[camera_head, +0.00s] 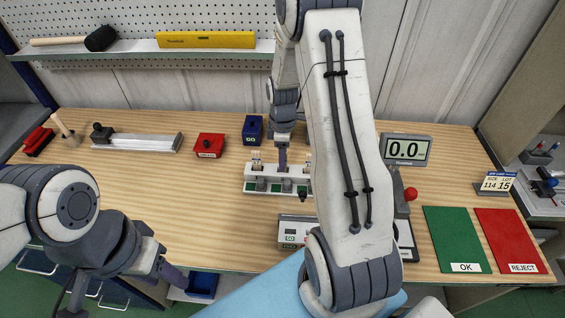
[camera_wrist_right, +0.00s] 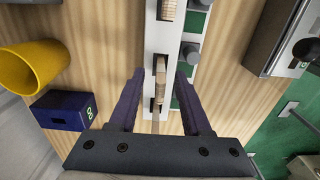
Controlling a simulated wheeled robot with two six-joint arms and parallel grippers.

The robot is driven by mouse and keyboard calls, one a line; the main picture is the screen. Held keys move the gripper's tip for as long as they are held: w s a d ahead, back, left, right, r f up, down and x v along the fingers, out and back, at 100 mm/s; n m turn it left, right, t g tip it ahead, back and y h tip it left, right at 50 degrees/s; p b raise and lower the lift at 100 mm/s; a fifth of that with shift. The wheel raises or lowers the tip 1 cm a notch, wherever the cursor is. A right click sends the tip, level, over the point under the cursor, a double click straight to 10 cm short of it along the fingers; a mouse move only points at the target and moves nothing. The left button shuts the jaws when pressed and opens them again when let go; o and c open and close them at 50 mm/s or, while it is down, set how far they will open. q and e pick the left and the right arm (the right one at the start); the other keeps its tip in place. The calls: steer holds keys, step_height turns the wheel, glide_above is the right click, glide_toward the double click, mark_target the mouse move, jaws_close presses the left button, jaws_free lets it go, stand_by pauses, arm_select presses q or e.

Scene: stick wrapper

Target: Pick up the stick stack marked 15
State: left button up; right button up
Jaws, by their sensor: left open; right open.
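A white rack (camera_head: 262,170) with green patches stands on the table's middle and holds small upright tan stick stacks. One stack (camera_head: 256,165) shows at its left end. In the right wrist view, a stack (camera_wrist_right: 160,84) stands in the rack between the fingers of my right gripper (camera_wrist_right: 160,76), which is open with a gap on both sides. Another stack (camera_wrist_right: 168,9) is farther along the rack. No number is readable on the stacks. My left gripper (camera_head: 172,276) is open and empty at the table's front left edge.
A card (camera_head: 496,184) reads 114 and 15. A display (camera_head: 405,150) shows 0.0. Green OK (camera_head: 455,238) and red REJECT (camera_head: 510,238) mats lie right. A red box (camera_head: 209,146), a blue box (camera_head: 252,128) and a yellow cup (camera_wrist_right: 33,66) stand near the rack. My right arm hides part of the table.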

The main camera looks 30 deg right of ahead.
steer(key=shift+f, duration=0.5)
jaws_close()
steer(key=shift+r, duration=0.15)
